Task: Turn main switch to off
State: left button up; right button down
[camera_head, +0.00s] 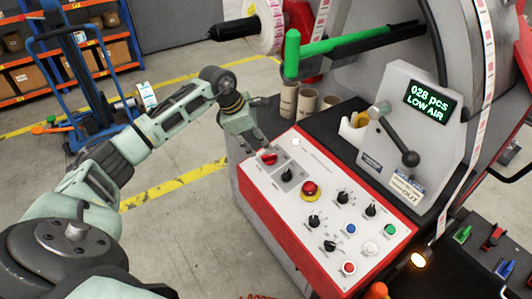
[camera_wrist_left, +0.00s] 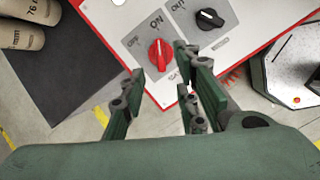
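The main switch is a red rotary knob (camera_head: 269,158) at the upper left corner of the white control panel. In the left wrist view the red knob (camera_wrist_left: 159,54) stands with its pointer toward the ON mark; the OFF mark is to its left. My left gripper (camera_head: 251,150) is just above and beside the knob in the head view. In the left wrist view my left gripper (camera_wrist_left: 160,64) is open, with one finger on each side of the knob's line. I see no clear contact with the knob. My right gripper is not in view.
A black selector (camera_wrist_left: 209,18) sits beside the red knob. The panel (camera_head: 325,205) also carries a red emergency button (camera_head: 309,189) and several knobs. Cardboard cores (camera_head: 307,102) stand behind the gripper. A display (camera_head: 431,100) reads "028 pcs LOW AIR". Open floor lies left.

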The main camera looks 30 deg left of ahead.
aim_at(266, 156)
pick_arm(q)
jog(key=p+x, duration=0.1)
jog(key=x, duration=0.5)
jog(key=shift+w+d+f, duration=0.15)
jog(key=shift+f, duration=0.1)
grip_shut()
